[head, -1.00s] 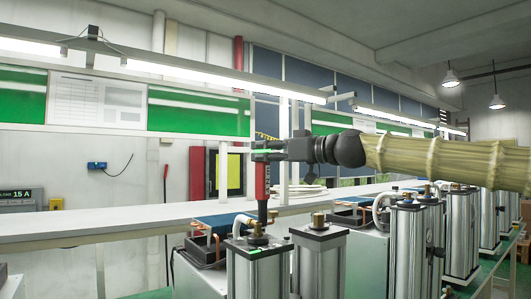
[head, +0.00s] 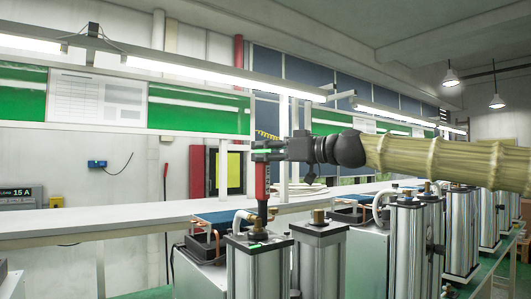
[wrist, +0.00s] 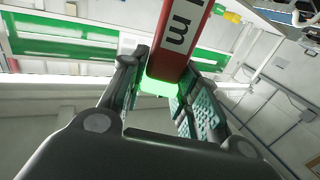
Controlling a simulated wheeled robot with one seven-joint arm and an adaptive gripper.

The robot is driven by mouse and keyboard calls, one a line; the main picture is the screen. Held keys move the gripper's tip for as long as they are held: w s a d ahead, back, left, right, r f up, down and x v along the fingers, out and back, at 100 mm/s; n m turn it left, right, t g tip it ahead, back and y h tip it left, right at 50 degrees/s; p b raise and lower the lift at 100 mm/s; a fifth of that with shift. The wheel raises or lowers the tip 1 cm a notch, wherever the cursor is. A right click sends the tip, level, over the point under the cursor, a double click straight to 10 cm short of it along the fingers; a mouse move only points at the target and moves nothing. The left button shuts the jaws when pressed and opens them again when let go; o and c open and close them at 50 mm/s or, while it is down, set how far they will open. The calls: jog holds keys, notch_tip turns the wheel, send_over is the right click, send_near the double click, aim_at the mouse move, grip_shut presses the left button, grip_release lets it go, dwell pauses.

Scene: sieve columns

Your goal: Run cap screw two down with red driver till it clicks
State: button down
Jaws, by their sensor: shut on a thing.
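The red driver (head: 262,182) hangs upright below my gripper (head: 264,151) in the head view. My gripper is shut on its upper part. A small green light shows on that column top. The cap screw under the tip cannot be made out, and no number is readable.
A second column (head: 319,262) with a brass fitting on top stands close to the right. More columns (head: 462,230) line up farther right. A hose (head: 242,220) curves just behind the driver. A white shelf (head: 120,214) runs behind.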

jog(key=shift+f+b, duration=0.65)
jog(key=shift+f, duration=0.05)
dwell(1.3)
jog(key=shift+r, duration=0.15)
jog(key=shift+r+p, duration=1.25)
jog(key=shift+r, duration=1.25)
dwell(0.9)
